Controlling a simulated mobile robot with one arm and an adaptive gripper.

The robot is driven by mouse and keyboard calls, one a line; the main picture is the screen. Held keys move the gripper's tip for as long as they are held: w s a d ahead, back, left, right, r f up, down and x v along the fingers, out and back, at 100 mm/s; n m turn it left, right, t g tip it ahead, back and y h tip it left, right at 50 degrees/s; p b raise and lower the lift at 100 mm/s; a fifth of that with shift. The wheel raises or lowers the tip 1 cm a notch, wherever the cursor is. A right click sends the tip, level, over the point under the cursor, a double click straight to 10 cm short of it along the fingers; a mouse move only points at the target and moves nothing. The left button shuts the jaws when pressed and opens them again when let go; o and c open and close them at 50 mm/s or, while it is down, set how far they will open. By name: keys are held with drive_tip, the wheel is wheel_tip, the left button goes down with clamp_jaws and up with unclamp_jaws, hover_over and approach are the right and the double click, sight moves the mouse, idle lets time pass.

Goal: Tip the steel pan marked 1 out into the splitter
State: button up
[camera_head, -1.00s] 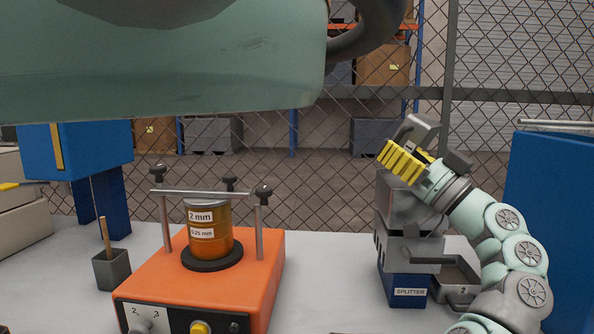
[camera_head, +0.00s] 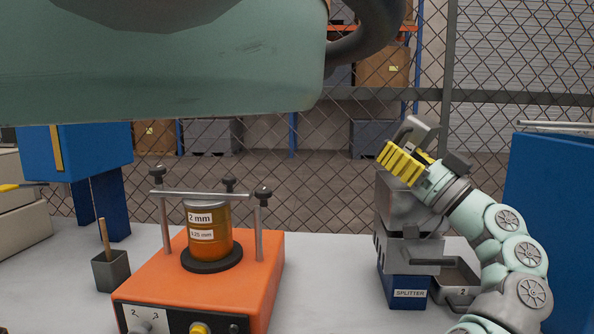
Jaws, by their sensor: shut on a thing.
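The splitter (camera_head: 408,293) is a blue box with a grey steel top and a "SPLITTER" label, on the bench right of centre. My gripper (camera_head: 403,163), with yellow fingers, is above it. It is shut on a grey steel pan (camera_head: 402,205), which appears steeply tipped, with its body right over the splitter's top. The pan's mark and inside are turned away from view, so I cannot tell whether anything is left in it. A second steel pan, marked 2 (camera_head: 462,292), sits at the splitter's right side.
An orange shaker (camera_head: 262,285) with a brass sieve stack (camera_head: 208,233) under a clamp bar stands left of the splitter. A small grey pot (camera_head: 111,271) with a wooden handle is further left. A blue cabinet (camera_head: 550,200) stands at the right, close to my arm.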

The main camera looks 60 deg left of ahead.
drive_tip(key=shift+r+b, duration=0.3)
drive_tip(key=shift+f+b, duration=0.35)
drive_tip(key=shift+b, duration=0.35)
drive_tip(key=shift+r, duration=0.15)
